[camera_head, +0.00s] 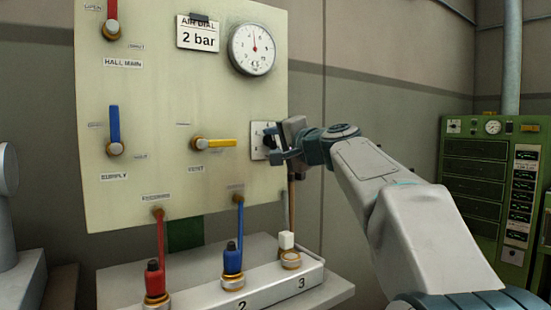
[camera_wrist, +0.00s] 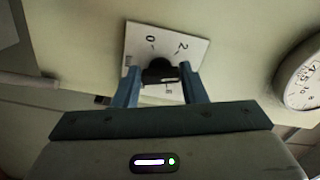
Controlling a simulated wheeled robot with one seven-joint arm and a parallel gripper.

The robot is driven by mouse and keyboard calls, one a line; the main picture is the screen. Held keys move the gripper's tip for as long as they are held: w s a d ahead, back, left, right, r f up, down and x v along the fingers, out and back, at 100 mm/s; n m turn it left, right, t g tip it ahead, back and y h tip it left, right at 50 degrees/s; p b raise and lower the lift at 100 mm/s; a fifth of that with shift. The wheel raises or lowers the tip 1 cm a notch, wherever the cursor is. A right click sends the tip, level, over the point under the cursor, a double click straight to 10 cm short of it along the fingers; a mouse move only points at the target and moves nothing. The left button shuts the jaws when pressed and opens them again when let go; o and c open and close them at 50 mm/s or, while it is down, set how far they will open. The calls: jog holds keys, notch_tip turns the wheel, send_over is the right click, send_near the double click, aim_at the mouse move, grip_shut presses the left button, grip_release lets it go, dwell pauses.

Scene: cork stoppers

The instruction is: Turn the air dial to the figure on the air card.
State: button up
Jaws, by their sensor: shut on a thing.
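The air card (camera_head: 198,33) hangs at the top of the pale panel and reads "AIR DIAL 2 bar". The air dial is a dark knob (camera_wrist: 160,74) on a white square plate (camera_wrist: 136,38), which shows the figures 0 and 2 and others partly hidden. In the head view the plate (camera_head: 257,141) sits at the panel's right edge, and my gripper (camera_head: 272,143) covers the knob. In the wrist view my gripper (camera_wrist: 160,84) has a finger on each side of the knob and is shut on it. I cannot tell which figure the knob points to.
A round gauge (camera_head: 252,49) is above the dial, its needle near upright. A yellow lever (camera_head: 214,143) lies left of the dial, with blue (camera_head: 115,130) and red (camera_head: 112,20) levers further left. Below, a shelf (camera_head: 200,294) holds coloured hose fittings.

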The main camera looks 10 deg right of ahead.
jog(key=n+b, duration=0.4)
jog(key=shift+f+n, duration=0.3)
jog(key=shift+f, duration=0.05)
jog(key=shift+w+d+r+n+b, duration=0.1)
jog(key=shift+n+b, duration=1.05)
jog(key=shift+n, duration=0.65)
jog(key=o, duration=1)
jog(key=shift+r, duration=0.1)
jog(key=v, duration=1.4)
jog(key=shift+b, duration=0.3)
